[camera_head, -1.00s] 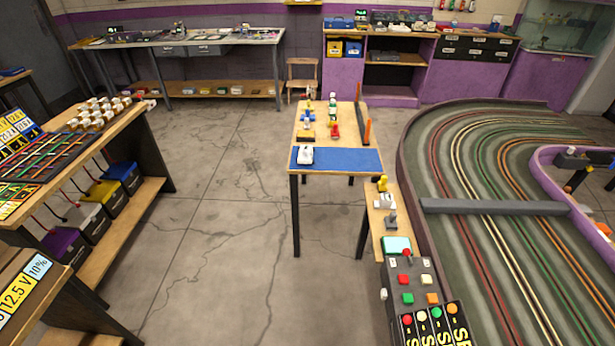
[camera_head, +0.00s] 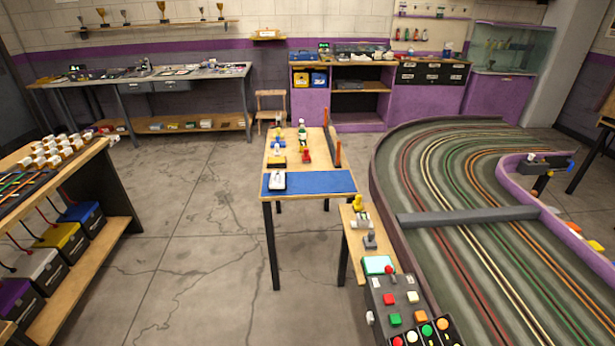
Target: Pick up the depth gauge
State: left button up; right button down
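I cannot pick out the depth gauge for certain; the small items are too small to tell at this distance. Small tools and parts lie on the long grey workbench (camera_head: 190,73) at the back left. A narrow wooden table (camera_head: 262,187) with a blue mat (camera_head: 325,182) stands in the middle, holding a white car-like item (camera_head: 277,181) and several small coloured cars. Neither of my grippers is in view.
A curved slot track (camera_head: 450,180) with a grey crossbar (camera_head: 468,215) fills the right. A control box (camera_head: 395,298) is at lower right. A shelved bench (camera_head: 95,158) with battery-like boxes stands left. A stool (camera_head: 270,105) is behind. Floor (camera_head: 190,240) between is clear.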

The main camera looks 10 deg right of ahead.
aim_at(363, 221)
jog(key=z, duration=2.95)
jog(key=j+u, duration=0.25)
jog(key=j, duration=1.35)
jog(key=j+u, duration=0.25)
jog(key=j, duration=1.4)
